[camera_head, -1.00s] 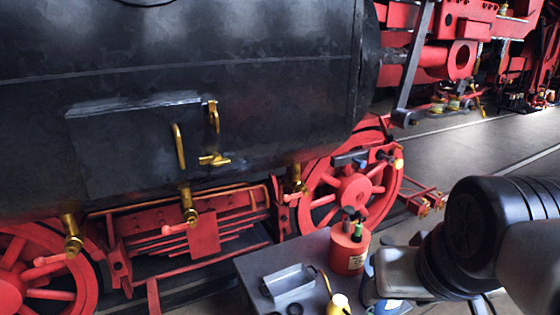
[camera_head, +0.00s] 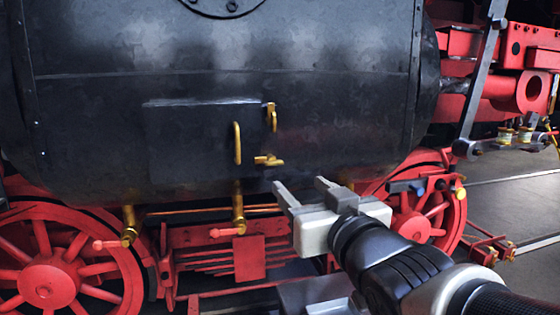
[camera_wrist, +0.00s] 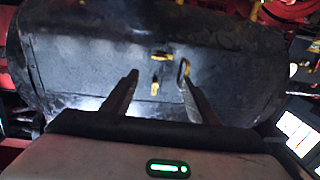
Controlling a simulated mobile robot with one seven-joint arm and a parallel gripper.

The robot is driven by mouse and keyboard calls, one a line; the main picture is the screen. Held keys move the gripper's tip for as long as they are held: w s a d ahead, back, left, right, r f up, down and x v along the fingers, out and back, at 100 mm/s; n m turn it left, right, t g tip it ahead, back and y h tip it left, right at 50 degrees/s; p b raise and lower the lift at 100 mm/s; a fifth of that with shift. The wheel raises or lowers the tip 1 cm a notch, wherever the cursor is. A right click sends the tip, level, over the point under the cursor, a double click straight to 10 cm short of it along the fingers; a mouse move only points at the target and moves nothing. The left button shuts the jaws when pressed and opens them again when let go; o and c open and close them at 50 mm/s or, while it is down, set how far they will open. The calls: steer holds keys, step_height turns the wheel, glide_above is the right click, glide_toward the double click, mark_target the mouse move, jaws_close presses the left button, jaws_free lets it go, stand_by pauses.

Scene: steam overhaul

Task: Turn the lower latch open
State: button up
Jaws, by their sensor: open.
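The lower latch (camera_head: 268,160) is a brass piece on the right side of a dark hatch door (camera_head: 190,145), its lever lying level. The upper latch (camera_head: 271,116) above it points upright. A brass handle (camera_head: 237,143) stands left of both. The wrist view shows the hatch upside down, with the level lower latch (camera_wrist: 160,56) above the upright upper latch (camera_wrist: 154,88). My gripper (camera_head: 298,182) is open and empty, below and right of the lower latch in the head view. Its fingers appear apart from the latch; the exact gap is unclear.
Brass valves with red levers (camera_head: 239,210) hang below the black boiler (camera_head: 340,110). Red wheels (camera_head: 45,283) stand at both sides. A grey table (camera_head: 310,292) lies under my arm. Bright screens (camera_wrist: 298,132) show at the wrist view's right edge.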

mark_target(275, 163)
steer(key=x, duration=1.4)
steer(key=shift+w+p, duration=0.25)
steer(key=shift+p, duration=0.1)
steer(key=shift+c, duration=0.4)
steer(key=c, duration=1)
steer(key=shift+f, duration=0.1)
